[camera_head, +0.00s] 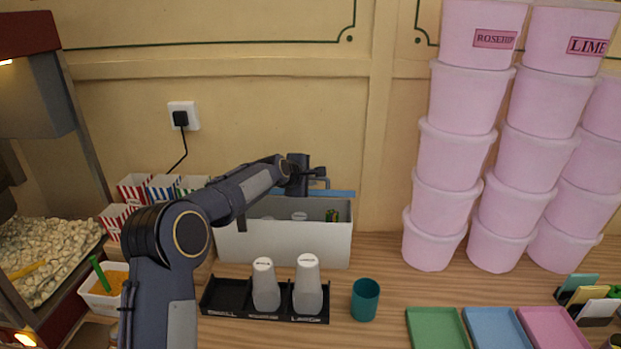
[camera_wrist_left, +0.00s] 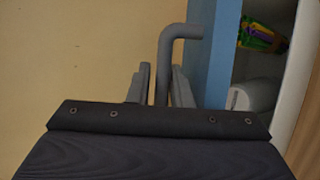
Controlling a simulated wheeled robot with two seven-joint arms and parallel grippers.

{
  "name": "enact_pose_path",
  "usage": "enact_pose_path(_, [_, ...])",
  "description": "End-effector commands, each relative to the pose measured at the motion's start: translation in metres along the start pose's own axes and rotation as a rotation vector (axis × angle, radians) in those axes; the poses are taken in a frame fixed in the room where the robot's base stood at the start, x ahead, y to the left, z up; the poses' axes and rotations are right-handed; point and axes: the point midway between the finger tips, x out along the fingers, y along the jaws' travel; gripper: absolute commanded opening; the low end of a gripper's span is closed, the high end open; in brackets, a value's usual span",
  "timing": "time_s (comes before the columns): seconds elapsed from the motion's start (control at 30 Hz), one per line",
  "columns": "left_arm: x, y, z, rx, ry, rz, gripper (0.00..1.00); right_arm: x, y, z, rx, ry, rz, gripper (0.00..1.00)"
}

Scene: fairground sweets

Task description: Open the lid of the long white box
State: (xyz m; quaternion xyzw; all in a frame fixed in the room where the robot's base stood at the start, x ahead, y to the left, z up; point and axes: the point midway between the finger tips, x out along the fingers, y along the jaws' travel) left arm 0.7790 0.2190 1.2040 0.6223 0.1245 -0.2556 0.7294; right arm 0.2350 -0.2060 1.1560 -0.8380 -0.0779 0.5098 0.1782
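The long white box (camera_head: 285,248) stands on the counter against the back wall. Its blue lid (camera_head: 338,193) is raised at the back edge and shows as a thin strip, so the box is open. Pale items and a colourful bundle (camera_head: 332,215) show inside. My left gripper (camera_head: 318,178) is over the back of the box, at the lid's grey handle. My right gripper is not in view.
A black tray (camera_head: 225,298) with two pale bottles (camera_head: 307,284) and a teal cup (camera_head: 365,299) stand before the box. Stacked pink tubs (camera_head: 450,160) are at the right. Striped cartons (camera_head: 135,188) stand left. Bare counter lies between box and tubs.

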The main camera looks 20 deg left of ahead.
Motion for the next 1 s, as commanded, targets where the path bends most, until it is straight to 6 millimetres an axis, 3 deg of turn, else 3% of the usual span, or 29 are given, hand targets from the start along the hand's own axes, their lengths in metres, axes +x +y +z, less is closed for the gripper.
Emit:
enact_pose_path(0.33, [-0.005, -0.001, 0.0, 0.001, 0.0, 0.0, 0.21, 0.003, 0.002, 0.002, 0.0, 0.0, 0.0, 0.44])
enact_pose_path(0.7, [-0.064, -0.001, 0.0, 0.001, 0.0, 0.003, 0.21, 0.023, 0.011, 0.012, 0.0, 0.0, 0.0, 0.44])
enact_pose_path(1.0, [-0.078, -0.001, 0.0, 0.0, 0.0, -0.001, 0.21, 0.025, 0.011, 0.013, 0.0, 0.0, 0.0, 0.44])
